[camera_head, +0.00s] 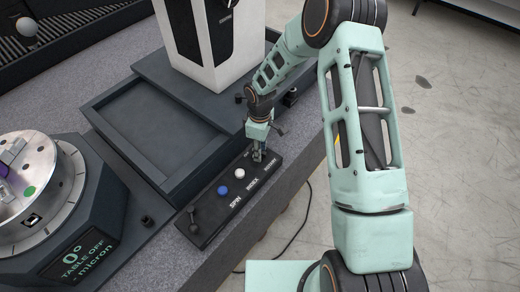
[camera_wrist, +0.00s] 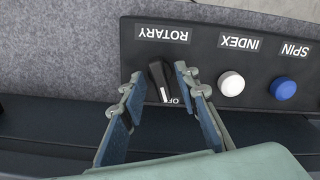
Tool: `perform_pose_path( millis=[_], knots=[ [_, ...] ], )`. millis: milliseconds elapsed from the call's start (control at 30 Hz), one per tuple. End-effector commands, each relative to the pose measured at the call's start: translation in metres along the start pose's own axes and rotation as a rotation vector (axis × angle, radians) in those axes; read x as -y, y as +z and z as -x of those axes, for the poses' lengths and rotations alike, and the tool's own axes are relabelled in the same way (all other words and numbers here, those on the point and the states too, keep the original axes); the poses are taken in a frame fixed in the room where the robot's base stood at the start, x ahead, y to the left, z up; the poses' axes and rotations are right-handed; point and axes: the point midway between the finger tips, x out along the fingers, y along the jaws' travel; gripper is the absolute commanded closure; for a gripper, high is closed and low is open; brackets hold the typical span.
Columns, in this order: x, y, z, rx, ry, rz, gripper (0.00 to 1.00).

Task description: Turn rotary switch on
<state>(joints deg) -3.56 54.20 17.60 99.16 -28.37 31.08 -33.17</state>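The rotary switch (camera_wrist: 159,82) is a black knob with a white pointer line, at the end of a black control panel (camera_head: 215,222). In the wrist view it lies under the upside-down ROTARY label (camera_wrist: 162,33), and its pointer points down at the partly hidden OFF mark. My gripper (camera_wrist: 157,76) is open, with one finger on each side of the knob. Small gaps seem to show between fingers and knob; contact is not clear. In the head view my gripper (camera_head: 258,154) is over the panel's far end and hides the knob.
A white INDEX button (camera_wrist: 231,83) and blue SPIN button (camera_wrist: 284,89) sit beside the switch. A black lever (camera_head: 193,224) stands at the panel's near end. A dark tray (camera_head: 150,130) and round metal table (camera_head: 35,190) lie to the left. A cable hangs right of the bed.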

Motion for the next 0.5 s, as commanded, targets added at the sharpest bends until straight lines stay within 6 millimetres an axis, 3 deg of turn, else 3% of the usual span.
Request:
perform_pose_path(
  millis=[33,300,500],
  knots=[
    [0.0000,0.0000,0.0001,0.000,0.000,0.000,0.71],
    [0.0000,0.0001,0.0003,0.000,0.000,0.000,1.00],
    [0.0000,0.0001,0.0003,0.000,0.000,-0.002,1.00]
  ],
)
